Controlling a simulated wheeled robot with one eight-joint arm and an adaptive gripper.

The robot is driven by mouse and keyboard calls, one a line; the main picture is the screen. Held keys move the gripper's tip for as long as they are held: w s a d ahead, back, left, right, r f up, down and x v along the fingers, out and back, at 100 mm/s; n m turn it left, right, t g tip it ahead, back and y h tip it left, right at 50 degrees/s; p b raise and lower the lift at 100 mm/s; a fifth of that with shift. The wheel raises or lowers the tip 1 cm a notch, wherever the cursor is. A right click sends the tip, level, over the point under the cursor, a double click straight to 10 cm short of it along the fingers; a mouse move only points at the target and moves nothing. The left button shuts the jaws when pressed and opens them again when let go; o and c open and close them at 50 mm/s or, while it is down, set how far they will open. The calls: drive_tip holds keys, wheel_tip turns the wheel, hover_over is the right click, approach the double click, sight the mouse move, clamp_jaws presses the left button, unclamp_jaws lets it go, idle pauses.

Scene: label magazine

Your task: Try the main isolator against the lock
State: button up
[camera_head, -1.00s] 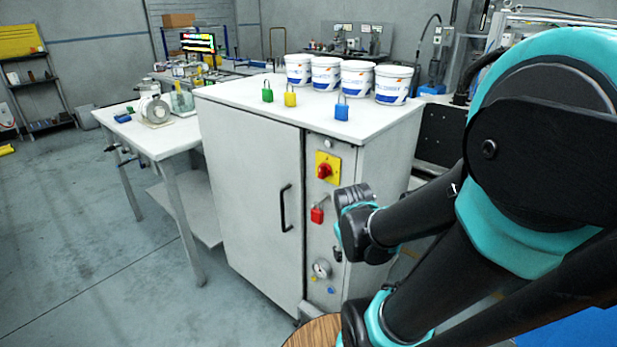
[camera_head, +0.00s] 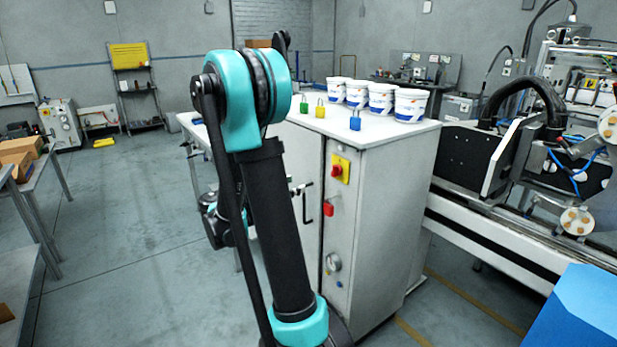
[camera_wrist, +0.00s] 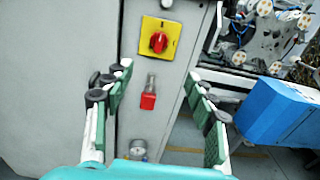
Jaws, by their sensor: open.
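The main isolator, a red rotary knob (camera_head: 337,171) on a yellow plate, is on the cabinet's narrow front panel; it also shows in the wrist view (camera_wrist: 159,41). A red padlock (camera_wrist: 148,100) with a grey shackle hangs upright below the plate, with a gap between them; it also shows in the head view (camera_head: 328,209). What its shackle passes through is too small to tell. My gripper (camera_wrist: 158,76) is open and empty, its fingers to either side of the padlock in the wrist view, apart from the panel. In the head view my arm mostly hides it.
The cabinet (camera_head: 377,190) has a black door handle (camera_head: 307,207) left of the panel and a gauge (camera_head: 333,262) below. Green (camera_head: 304,109), yellow (camera_head: 320,111) and blue (camera_head: 355,123) padlocks and several white tubs stand on top. A blue box (camera_wrist: 275,112) is at right.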

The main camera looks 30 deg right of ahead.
sight(332, 172)
drive_tip(key=d, duration=0.5)
drive_tip(key=w+d, duration=0.1)
drive_tip(key=d, duration=1)
drive_tip(key=shift+w+d+r, duration=0.1)
drive_tip(key=shift+w+d, duration=0.2)
drive_tip(key=shift+d, duration=0.1)
drive_tip(key=shift+c, duration=0.6)
drive_tip(key=c, duration=1)
drive_tip(key=shift+m, duration=0.9)
drive_tip(key=o, duration=1.1)
